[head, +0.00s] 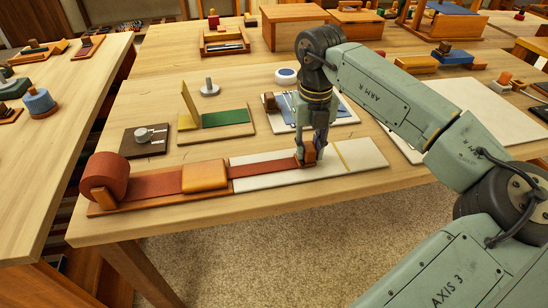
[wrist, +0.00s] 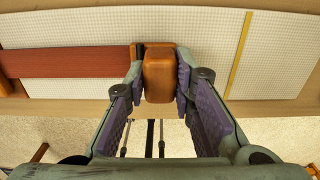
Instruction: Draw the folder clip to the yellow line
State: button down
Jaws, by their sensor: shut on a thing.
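The folder clip (wrist: 160,78), a brown wooden block, sits at the free end of the red band (head: 265,168). It also shows in the head view (head: 309,153). My gripper (wrist: 160,80) is shut on the clip, one finger on each side. The band runs left from the clip through an orange wooden block (head: 204,176) to a red roll (head: 108,175). The yellow line (head: 341,157) crosses the white gridded board to the right of the clip, with a gap between them. It also shows in the wrist view (wrist: 238,55).
The table's front edge is close.

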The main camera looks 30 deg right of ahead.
aim_at(340, 156)
jog(key=d, duration=0.2)
jog(key=s+d, duration=0.1)
jog(key=d, duration=0.2)
jog(key=s+d, duration=0.1)
jog(key=d, duration=0.2)
jog(key=shift+s+d, duration=0.15)
jog(key=c, duration=1.4)
grip_release()
jog(key=shift+o, duration=0.2)
notch_tip(340, 156, up, 12)
